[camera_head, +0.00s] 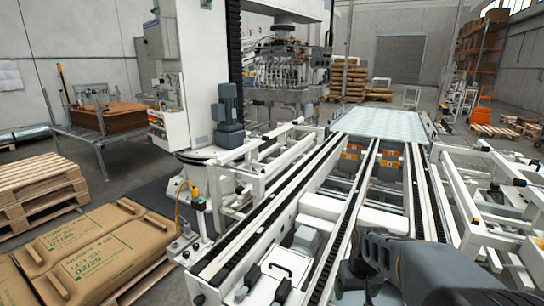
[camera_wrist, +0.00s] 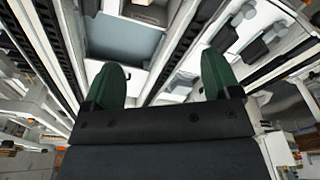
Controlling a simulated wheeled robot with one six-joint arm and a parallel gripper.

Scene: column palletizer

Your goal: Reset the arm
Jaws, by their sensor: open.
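My gripper (camera_wrist: 160,72) shows in the wrist view as two dark green fingers set wide apart. It is open, with nothing held between the fingers. Behind the fingertips are the white frame and dark chain tracks of a conveyor. In the head view, my dark grey arm reaches in at the lower right, over the near part of the conveyor (camera_head: 262,228). The fingers are hard to make out there.
A control cabinet (camera_head: 165,125) and a palletizing head (camera_head: 285,60) stand beyond the conveyor. White side frames (camera_head: 475,200) flank the right. Grey floor lies between the pallets and the machine.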

